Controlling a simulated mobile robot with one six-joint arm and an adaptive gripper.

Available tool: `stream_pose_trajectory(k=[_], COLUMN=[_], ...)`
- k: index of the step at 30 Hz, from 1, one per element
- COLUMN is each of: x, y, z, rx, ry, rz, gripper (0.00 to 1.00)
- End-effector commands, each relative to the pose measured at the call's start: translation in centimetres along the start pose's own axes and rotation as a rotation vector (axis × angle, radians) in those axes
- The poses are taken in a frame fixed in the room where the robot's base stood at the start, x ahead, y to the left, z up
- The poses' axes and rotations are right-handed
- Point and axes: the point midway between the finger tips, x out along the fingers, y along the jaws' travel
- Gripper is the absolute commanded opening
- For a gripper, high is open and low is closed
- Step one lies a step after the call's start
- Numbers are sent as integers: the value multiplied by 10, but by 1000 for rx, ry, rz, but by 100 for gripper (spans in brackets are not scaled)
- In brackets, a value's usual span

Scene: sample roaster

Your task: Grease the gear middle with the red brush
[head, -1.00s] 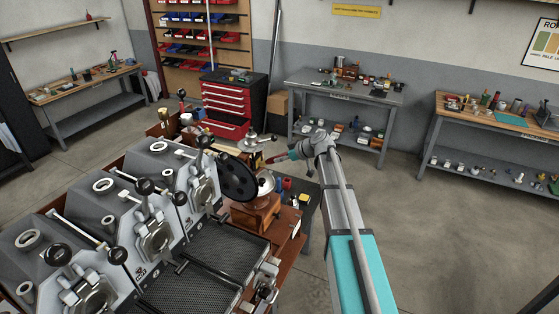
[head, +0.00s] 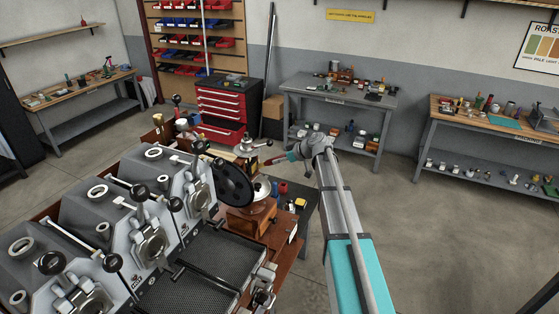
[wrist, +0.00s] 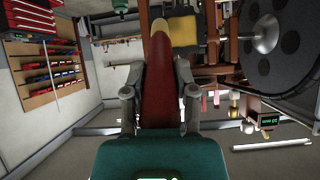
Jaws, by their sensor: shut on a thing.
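My gripper (wrist: 160,98) is shut on the red brush (wrist: 162,85), whose pale tip (wrist: 160,26) points away from the jaws. In the head view my gripper (head: 295,154) is past the right side of the roaster, with the brush (head: 275,160) pointing left towards a small brass-and-grey mechanism (head: 248,146). In the wrist view a yellowish block (wrist: 185,36) shows beside the brush tip; I cannot tell whether they touch. I cannot make out the middle gear for certain in either view.
A large black wheel (head: 234,182) stands close to the gripper, left and nearer; it also shows in the wrist view (wrist: 285,45). The roaster (head: 120,220) fills the lower left. A red drawer cabinet (head: 226,108) and a grey bench (head: 340,92) stand behind. Floor to the right is clear.

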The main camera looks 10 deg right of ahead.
Motion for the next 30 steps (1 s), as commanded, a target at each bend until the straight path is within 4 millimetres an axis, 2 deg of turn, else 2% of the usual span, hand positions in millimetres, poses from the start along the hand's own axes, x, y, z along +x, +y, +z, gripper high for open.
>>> stream_pose_trajectory(k=[7, 22, 30], x=[0, 0, 1], y=[-5, -36, -40], z=[0, 2, 2], rx=[0, 1, 0], ry=[0, 0, 0], rz=[0, 1, 0], gripper=[0, 0, 0])
